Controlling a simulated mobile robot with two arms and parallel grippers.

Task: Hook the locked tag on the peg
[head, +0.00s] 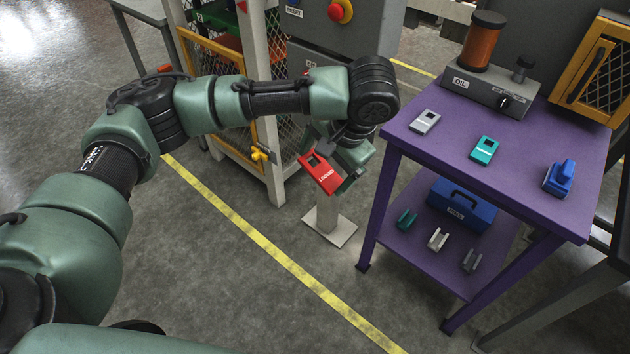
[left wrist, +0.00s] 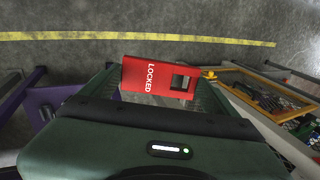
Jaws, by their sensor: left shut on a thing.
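The red tag (head: 320,174) marked LOCKED is held in my left gripper (head: 338,172), which is shut on it. In the left wrist view the tag (left wrist: 150,78) lies between the fingers, with its square hole toward the right. A small yellow fitting (head: 263,154) sticks out from the post of the guarded machine, left of the tag and apart from it. It may be the peg; its shape is too small to make out fully. It also shows in the left wrist view (left wrist: 208,74), just beyond the hole end of the tag. My right gripper is not in view.
The machine's pale post (head: 268,165) and yellow-framed mesh door (head: 215,85) stand left of the gripper. A purple table (head: 440,165) with tags, a blue toolbox (head: 462,203) and an oil unit stands right. A pedestal with a flat base (head: 330,228) is below the gripper.

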